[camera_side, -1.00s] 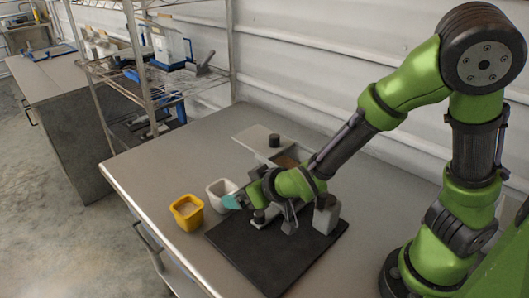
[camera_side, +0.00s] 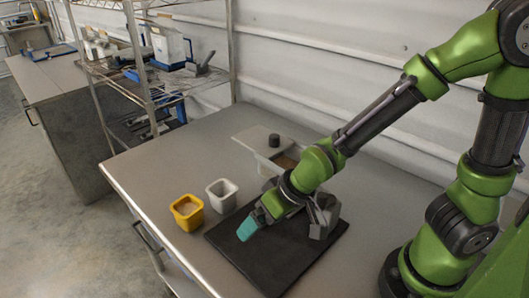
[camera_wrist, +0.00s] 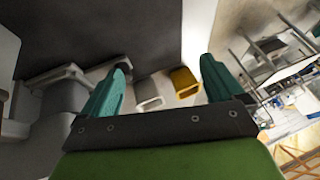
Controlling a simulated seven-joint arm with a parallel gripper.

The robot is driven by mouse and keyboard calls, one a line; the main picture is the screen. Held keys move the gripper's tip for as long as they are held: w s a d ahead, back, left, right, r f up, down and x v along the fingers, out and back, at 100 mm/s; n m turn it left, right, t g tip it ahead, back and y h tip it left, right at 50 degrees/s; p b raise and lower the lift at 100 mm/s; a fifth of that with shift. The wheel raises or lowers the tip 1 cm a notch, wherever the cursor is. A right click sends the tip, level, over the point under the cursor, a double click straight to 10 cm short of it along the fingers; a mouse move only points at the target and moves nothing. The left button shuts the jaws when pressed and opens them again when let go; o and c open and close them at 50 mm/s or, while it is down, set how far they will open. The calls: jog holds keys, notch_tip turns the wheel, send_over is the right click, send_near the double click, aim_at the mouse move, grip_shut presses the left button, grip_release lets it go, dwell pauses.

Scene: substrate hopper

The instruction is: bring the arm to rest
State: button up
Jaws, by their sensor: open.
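My gripper (camera_side: 247,228) is over the left part of the black mat, its teal fingers pointing down and left. In the wrist view my gripper (camera_wrist: 165,63) has its two teal fingers wide apart, with nothing held between them. A grey hopper-like fixture (camera_side: 322,217) stands on the mat behind my wrist, partly hidden by my arm. The yellow cup (camera_side: 187,213) and the white cup (camera_side: 222,194) stand upright on the table, left of the gripper and apart from it.
The black mat (camera_side: 262,266) has bare room at its front. A bin with a pale lid (camera_side: 255,141) and a dark knob (camera_side: 274,141) sits behind my arm, brown material showing. A wire shelf (camera_side: 165,88) stands at the back left. The table's left side is clear.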

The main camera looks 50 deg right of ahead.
jog(key=s+d+r+m+t, duration=0.1)
jog(key=s+d+r, duration=0.2)
jog(key=d+r, duration=0.3)
jog(key=s+d+r+m+t+h, duration=0.1)
jog(key=s+d+r, duration=0.3)
jog(key=r, duration=0.6)
jog(key=shift+s+d+m, duration=0.2)
jog(key=shift+d+m, duration=0.5)
jog(key=shift+d, duration=0.15)
